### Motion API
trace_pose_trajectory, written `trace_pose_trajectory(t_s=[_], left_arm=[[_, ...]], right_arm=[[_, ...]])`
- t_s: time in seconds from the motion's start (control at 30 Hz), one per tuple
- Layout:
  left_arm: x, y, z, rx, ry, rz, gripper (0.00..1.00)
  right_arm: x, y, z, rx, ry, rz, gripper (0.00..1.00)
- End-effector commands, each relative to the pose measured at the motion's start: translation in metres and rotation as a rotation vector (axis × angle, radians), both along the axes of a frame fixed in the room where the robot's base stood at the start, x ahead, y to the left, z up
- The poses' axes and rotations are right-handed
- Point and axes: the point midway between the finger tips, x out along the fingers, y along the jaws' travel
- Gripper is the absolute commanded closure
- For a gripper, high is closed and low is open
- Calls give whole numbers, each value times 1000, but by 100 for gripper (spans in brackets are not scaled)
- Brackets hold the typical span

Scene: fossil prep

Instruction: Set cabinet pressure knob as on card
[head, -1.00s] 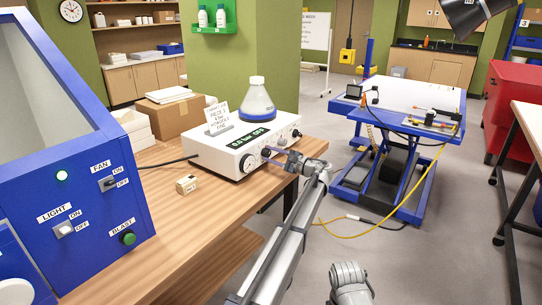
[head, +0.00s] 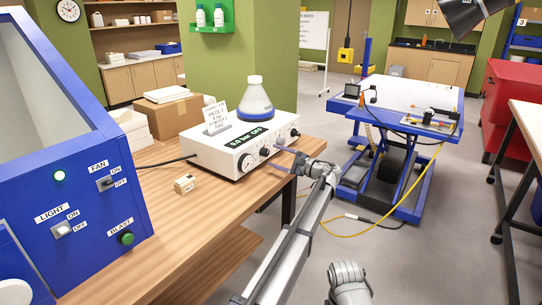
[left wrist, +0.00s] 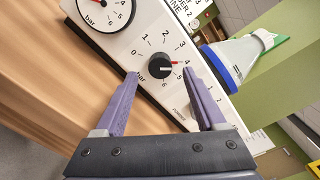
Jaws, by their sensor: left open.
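The knob also shows in the head view (head: 264,152). My left gripper (left wrist: 161,73) is open, its purple fingers either side of the knob with gaps. A printed card (head: 216,115) stands on the cabinet; its text is too small to read surely.
A round gauge (left wrist: 103,12) sits beside the knob. A flask with a blue base (head: 255,102) stands on the cabinet. A small tan block (head: 184,184) lies on the bench in front. A blue cabinet (head: 90,215) with switches is at the left.

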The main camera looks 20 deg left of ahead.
Motion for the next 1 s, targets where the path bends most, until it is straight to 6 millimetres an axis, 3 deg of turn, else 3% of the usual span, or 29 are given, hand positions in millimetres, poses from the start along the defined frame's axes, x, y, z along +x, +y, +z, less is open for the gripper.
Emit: trace_pose_trajectory(t_s=[0.13,0.3,1.0], left_arm=[[-9,-25,0,0,0,-2,28],[-15,-41,0,-1,0,-1,28],[-15,-41,0,0,0,0,28]], right_arm=[[0,0,0,0,0,0,45],[0,0,0,0,0,0,45],[0,0,0,0,0,0,45]])
